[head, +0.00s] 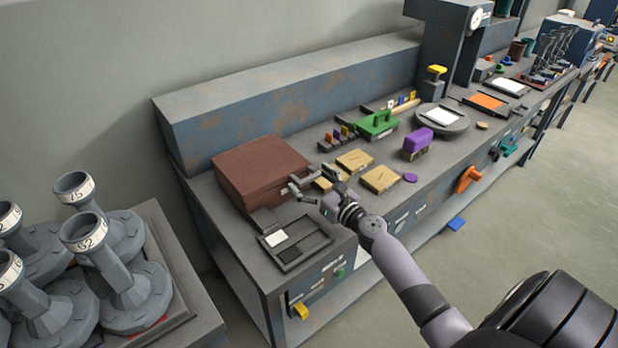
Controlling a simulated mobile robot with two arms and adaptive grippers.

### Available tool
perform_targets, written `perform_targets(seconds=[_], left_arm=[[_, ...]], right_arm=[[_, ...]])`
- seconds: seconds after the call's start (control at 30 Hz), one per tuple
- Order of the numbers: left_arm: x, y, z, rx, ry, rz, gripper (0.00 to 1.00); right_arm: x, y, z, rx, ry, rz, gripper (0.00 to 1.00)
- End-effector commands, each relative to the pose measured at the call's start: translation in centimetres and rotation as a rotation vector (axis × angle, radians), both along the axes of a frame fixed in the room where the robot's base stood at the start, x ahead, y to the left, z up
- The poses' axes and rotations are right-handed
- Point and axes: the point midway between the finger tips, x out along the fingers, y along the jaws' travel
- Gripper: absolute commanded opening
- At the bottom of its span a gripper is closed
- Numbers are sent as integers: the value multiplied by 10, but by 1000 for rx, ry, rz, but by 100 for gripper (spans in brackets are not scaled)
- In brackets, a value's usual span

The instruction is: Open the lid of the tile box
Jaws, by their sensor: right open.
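The tile box appears to be the reddish-brown box (258,168) at the near left end of the workbench. Its top is flat and looks closed. My right gripper (301,184) is open, with its fingers at the box's right front side near the front corner. I cannot tell whether a finger touches the box. No object shows between the fingers. My left gripper is out of view.
A dark tray (318,247) with a white piece and a black piece lies in front of the box. Tan tiles (380,179), a purple block (417,142) and a green tool (377,124) stand to the right. Grey stamped weights (118,270) crowd the lower left.

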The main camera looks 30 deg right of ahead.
Motion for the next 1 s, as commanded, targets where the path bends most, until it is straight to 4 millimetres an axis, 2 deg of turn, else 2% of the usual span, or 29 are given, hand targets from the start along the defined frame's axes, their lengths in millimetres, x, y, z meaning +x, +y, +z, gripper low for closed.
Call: perform_targets(seconds=[0.13,0.43,1.0], left_arm=[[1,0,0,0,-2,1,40],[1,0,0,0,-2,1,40],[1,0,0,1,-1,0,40]], right_arm=[[8,1,0,-1,0,0,82],[9,1,0,-1,1,0,80],[9,1,0,-1,0,0,42]])
